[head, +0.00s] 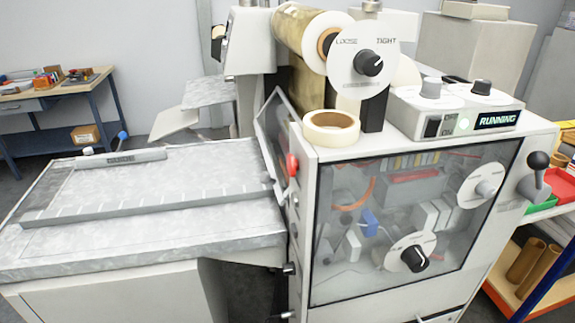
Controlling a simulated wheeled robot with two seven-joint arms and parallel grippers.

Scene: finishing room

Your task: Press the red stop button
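A small red knob or button (292,165) sticks out at the front left edge of the grey machine (545,135), beside the feed table. It is small and seen from the side, so I cannot tell for certain that it is the stop button. A small metal lever-like part shows just below it. The machine's control box (455,108) on top has a lit display reading "RUNNING" (497,119), a dark rocker switch (432,127) and two knobs. Neither of my grippers is in view.
The flat feed table (150,220) with a guide bar (120,158) extends left. A tape roll (331,128) and a LOOSE/TIGHT dial (368,63) sit above. A clear panel covers the machine's front. A shelf with red and green bins (540,207) stands right; a workbench (60,100) stands back left.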

